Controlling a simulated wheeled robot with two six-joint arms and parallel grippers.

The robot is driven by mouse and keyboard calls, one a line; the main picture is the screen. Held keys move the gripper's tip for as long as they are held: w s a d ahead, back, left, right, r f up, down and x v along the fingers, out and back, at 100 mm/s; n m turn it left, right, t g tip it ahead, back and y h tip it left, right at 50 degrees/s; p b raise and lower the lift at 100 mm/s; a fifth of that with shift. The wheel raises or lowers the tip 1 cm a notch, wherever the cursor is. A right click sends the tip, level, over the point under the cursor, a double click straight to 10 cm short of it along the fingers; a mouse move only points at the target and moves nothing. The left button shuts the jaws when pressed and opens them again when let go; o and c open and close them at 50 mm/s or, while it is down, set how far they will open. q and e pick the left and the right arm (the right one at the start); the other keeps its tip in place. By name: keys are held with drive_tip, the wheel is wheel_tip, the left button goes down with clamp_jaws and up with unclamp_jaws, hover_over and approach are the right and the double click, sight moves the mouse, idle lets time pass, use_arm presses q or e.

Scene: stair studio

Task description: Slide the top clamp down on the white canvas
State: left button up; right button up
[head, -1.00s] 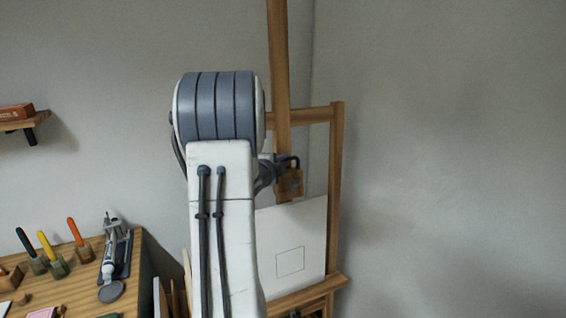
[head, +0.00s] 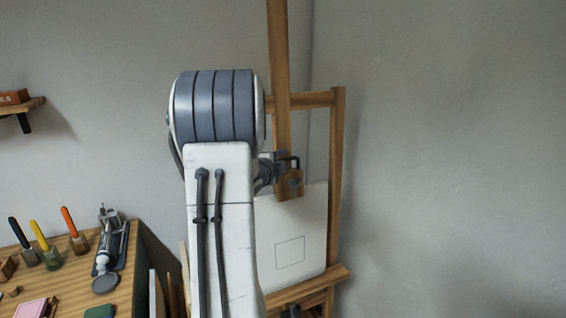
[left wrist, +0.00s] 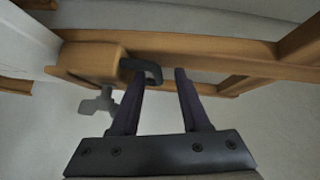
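The top clamp (head: 289,185) is a wooden block with a dark handle on the easel's mast (head: 280,70). Its lower part overlaps the upper edge of the white canvas (head: 305,225); I cannot tell whether they touch. The canvas stands upright on the easel ledge and bears a thin drawn square. In the left wrist view the clamp block (left wrist: 88,62) has a grey knob (left wrist: 100,104). My left gripper (left wrist: 163,74) is at the clamp's dark handle, fingers apart. The handle's end lies between the fingertips, with a gap to the right finger. My right gripper is out of view.
The easel's right post (head: 336,180) and ledge (head: 318,284) border the canvas. A wooden table (head: 70,285) with brushes and a paint tube stands at lower left. My left arm covers the easel's left side. The right side shows bare wall.

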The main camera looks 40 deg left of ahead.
use_arm(q)
drive_tip(key=shift+s, duration=0.15)
drive_tip(key=b+v, duration=0.2)
drive_tip(key=v, duration=0.8)
drive_tip(key=shift+b, duration=0.4)
